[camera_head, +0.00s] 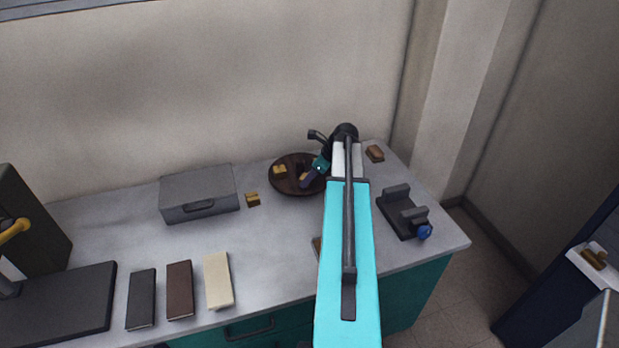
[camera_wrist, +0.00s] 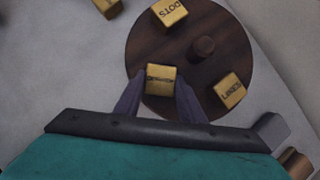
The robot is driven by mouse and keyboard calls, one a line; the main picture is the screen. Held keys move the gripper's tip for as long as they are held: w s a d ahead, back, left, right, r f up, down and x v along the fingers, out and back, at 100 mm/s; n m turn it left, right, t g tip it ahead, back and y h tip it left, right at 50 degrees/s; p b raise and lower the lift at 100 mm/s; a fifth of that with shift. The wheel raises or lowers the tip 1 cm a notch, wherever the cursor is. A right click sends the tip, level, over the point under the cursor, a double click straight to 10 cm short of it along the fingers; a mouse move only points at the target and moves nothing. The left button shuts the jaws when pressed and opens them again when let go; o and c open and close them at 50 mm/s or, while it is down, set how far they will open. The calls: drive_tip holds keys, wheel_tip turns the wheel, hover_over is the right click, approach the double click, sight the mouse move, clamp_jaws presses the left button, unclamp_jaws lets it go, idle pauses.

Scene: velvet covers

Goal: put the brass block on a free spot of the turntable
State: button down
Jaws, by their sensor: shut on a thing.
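The turntable (camera_head: 283,187) is a dark brown round disc at the back of the bench; the wrist view shows its wood top (camera_wrist: 196,75) and a round centre knob (camera_wrist: 204,47). My gripper (camera_wrist: 159,80) is over the disc's near side, shut on a brass block (camera_wrist: 160,73) with a dark line across its face. I cannot tell whether this block touches the disc. Two other brass blocks stand on the disc: one marked DOTS (camera_wrist: 168,12) and one marked LINES (camera_wrist: 230,90). In the head view my gripper (camera_head: 309,179) partly hides the disc.
Another brass block (camera_head: 252,199) lies on the bench left of the turntable. A grey case (camera_head: 199,195) stands further left. A dark fixture with a blue knob (camera_head: 405,213) and a brown block (camera_head: 375,153) are to the right. Several flat sample books (camera_head: 180,290) lie at the front left.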

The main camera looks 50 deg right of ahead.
drive_tip(key=c, duration=1.2)
unclamp_jaws()
drive_tip(key=shift+f, duration=0.1)
drive_tip(key=shift+b+v, duration=1.2)
drive_tip(key=shift+v, duration=4.95)
